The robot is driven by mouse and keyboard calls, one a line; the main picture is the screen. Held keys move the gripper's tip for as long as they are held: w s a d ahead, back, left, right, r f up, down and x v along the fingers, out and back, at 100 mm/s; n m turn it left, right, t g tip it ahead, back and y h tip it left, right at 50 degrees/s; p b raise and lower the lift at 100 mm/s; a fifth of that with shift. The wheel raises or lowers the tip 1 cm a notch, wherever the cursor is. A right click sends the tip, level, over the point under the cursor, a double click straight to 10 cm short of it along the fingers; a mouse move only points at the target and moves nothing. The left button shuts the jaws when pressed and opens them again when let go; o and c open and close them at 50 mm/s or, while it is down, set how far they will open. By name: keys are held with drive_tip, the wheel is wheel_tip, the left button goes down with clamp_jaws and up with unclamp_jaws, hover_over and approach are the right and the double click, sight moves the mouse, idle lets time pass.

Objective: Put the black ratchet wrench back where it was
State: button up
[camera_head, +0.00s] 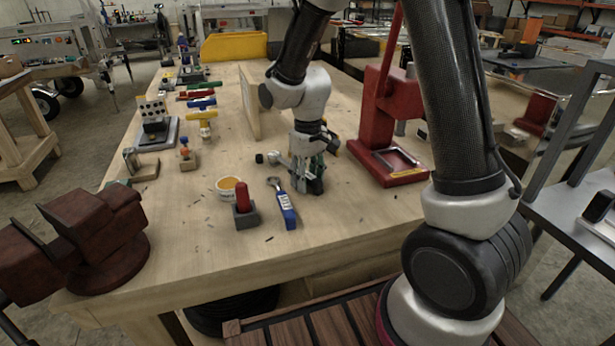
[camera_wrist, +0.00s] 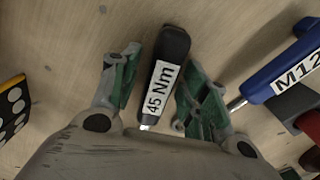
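The black ratchet wrench (camera_wrist: 165,70) shows in the wrist view as a black handle with a white "45 Nm" label. It lies between the two green-padded fingers of my gripper (camera_wrist: 160,58), which are apart, with bare wood visible on both sides of the handle. In the head view my gripper (camera_head: 308,188) points down, low over the wooden bench (camera_head: 190,235). There the wrench is mostly hidden by the gripper. I cannot tell whether the fingers reach down around the handle or stay just above it.
A blue wrench (camera_head: 287,210) labelled M12 (camera_wrist: 285,75) lies close by. Near it are a red-handled tool on a grey block (camera_head: 244,214) and a round yellow-topped container (camera_head: 226,192). A red press (camera_head: 382,145) stands right, an upright wooden panel (camera_head: 249,105) behind.

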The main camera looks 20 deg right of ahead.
wheel_tip(320, 180, up, 12)
drive_tip(key=f, duration=0.1)
drive_tip(key=s+d+r+m+t, duration=0.1)
drive_tip(key=s+d+r, duration=0.2)
drive_tip(key=s, duration=0.4)
drive_tip(key=s+d+r+m+t, duration=0.1)
drive_tip(key=s+d+r+m, duration=0.1)
drive_tip(key=s+d, duration=0.4)
drive_tip(key=s+d+r+m+t, duration=0.1)
drive_tip(key=s+d+r+t, duration=0.1)
drive_tip(key=s+d+r, duration=0.3)
drive_tip(key=s, duration=0.4)
drive_tip(key=shift+d+m, duration=0.2)
drive_tip(key=shift+m, duration=0.1)
drive_tip(key=shift+o, duration=0.4)
